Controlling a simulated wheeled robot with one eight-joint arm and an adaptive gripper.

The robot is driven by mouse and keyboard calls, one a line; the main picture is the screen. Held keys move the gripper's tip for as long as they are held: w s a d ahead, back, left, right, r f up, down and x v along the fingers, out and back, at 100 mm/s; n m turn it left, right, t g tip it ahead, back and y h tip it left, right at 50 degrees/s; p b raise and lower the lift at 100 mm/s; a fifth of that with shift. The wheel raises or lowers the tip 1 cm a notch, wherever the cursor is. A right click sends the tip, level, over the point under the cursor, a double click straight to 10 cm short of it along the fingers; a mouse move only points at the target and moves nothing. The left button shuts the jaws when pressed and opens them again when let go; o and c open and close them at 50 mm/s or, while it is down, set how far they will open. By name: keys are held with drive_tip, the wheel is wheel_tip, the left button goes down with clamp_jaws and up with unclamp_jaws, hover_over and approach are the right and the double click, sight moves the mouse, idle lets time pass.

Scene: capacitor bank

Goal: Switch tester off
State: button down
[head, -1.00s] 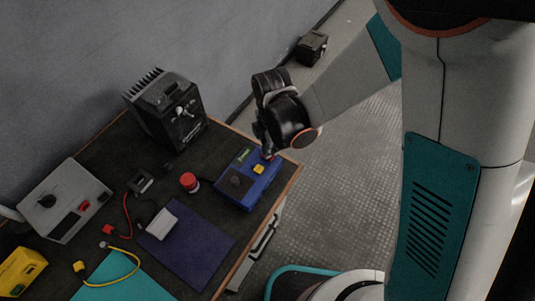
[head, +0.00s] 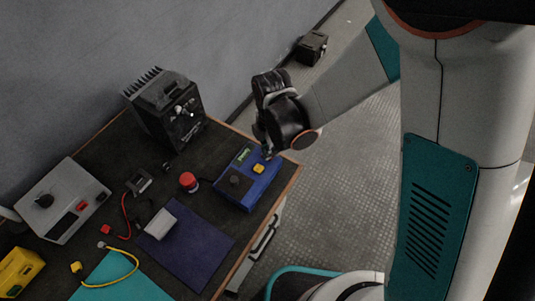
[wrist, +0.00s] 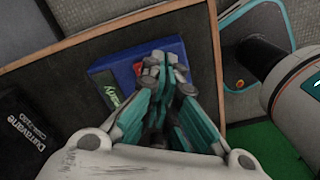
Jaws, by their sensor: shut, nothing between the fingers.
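A blue box (head: 247,180), which looks like the tester, lies near the right edge of the workbench. It has a green display, a black knob (head: 235,180) and a yellow button (head: 258,169) on top. My gripper (head: 267,152) is shut and empty, pointing down at the far right corner of the box. In the wrist view the closed fingers (wrist: 166,66) cover much of the blue box (wrist: 122,65). A small red part (wrist: 138,68) shows just beside the fingertips, and the green display (wrist: 108,90) lies to the left. I cannot tell whether the fingertips touch the box.
A black finned unit (head: 170,108) stands at the back of the bench. A red round button (head: 189,181) sits left of the blue box. A grey box (head: 62,200) with a red switch, a purple mat (head: 190,245) and cables lie further left.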

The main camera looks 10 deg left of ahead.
drive_tip(key=shift+f+b, duration=0.4)
drive_tip(key=shift+f, duration=0.15)
drive_tip(key=shift+r+p, duration=2.3)
drive_tip(key=shift+r, duration=1.3)
